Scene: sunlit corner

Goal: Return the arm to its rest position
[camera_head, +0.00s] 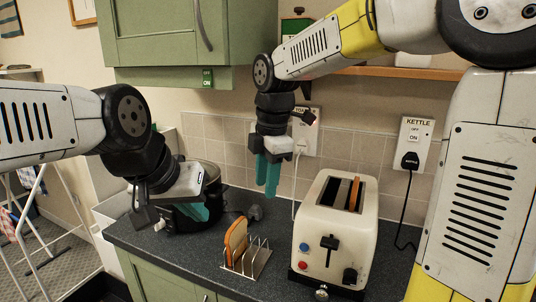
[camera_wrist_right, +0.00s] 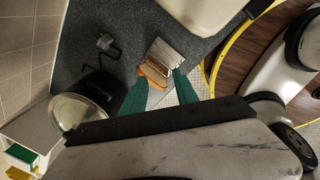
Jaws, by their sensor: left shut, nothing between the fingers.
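My left gripper (camera_head: 203,211) is at the left of the head view, tilted down in front of a dark pot. Its teal fingers are shut and empty. My right gripper (camera_head: 267,192) hangs above the counter between the pot and the toaster, fingers pointing down. In the right wrist view, the fingers of my right gripper (camera_wrist_right: 161,78) are apart with nothing held between them. Beyond them stands a metal toast rack (camera_head: 258,259) with a bread slice (camera_head: 236,242) in its left end. The rack (camera_wrist_right: 170,52) and the slice (camera_wrist_right: 152,75) also show in the wrist view.
A cream toaster (camera_head: 320,215) stands right of the rack, with a brown slice (camera_head: 354,193) in a slot. The lidded pot (camera_head: 175,222) is at left. Green cupboards (camera_head: 160,35) and a wooden shelf (camera_head: 420,72) hang above. A kettle socket (camera_head: 414,143) is on the tiled wall.

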